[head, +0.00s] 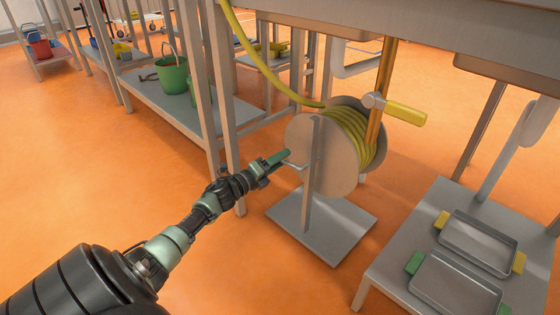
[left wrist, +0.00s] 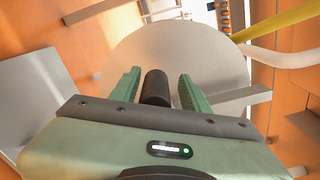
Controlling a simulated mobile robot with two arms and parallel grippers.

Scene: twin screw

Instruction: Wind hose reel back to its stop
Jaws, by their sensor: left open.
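The hose reel (head: 316,155) stands on a flat grey base plate (head: 340,238), with yellow hose (head: 350,135) wound between its two grey discs. The hose also runs up and left from the reel. A thin bent crank arm (head: 296,165) sticks out from the near disc towards my left gripper (head: 276,160). In the left wrist view, the dark cylindrical crank handle (left wrist: 157,88) lies between the two green fingers of my left gripper (left wrist: 159,76), with visible gaps on both sides. The grey disc (left wrist: 185,45) is behind it. My right gripper is not in view.
A copper pipe (head: 381,80) with a yellow lever (head: 405,113) stands close beside the reel. A low table (head: 390,270) with metal trays is at the right. A shelf (head: 180,110) with green buckets is at the left. A bench top overhangs above.

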